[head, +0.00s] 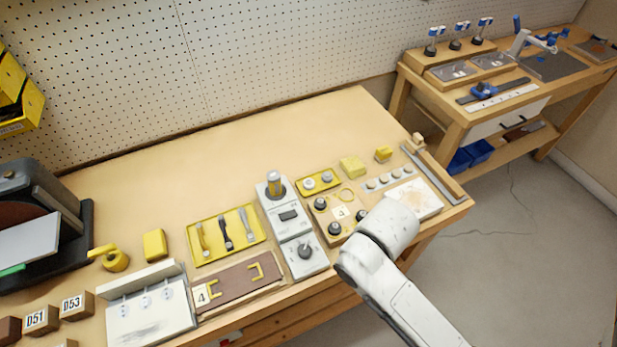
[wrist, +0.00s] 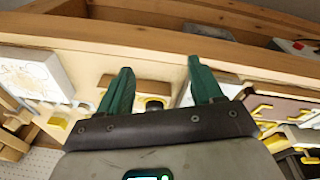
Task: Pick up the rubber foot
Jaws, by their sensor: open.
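Several dark round pieces with pale tops, likely the rubber feet, sit on a wooden board (head: 347,198) with a "4" card; one (head: 320,203) is at its upper left and another (head: 335,228) at its lower left. I cannot tell which one is meant. In the wrist view, my gripper (wrist: 160,68) is open, its two green fingers apart with nothing held between them. A dark round piece (wrist: 153,104) shows between the fingers, partly hidden by the gripper's front edge. In the head view my arm covers the gripper and part of the board's right side.
A grey-white box with a knob (head: 304,252) stands left of the board. A yellow tray with tools (head: 226,252) and a brown panel (head: 238,281) lie further left. A yellow block (head: 352,167) is behind the board. The back of the bench is clear.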

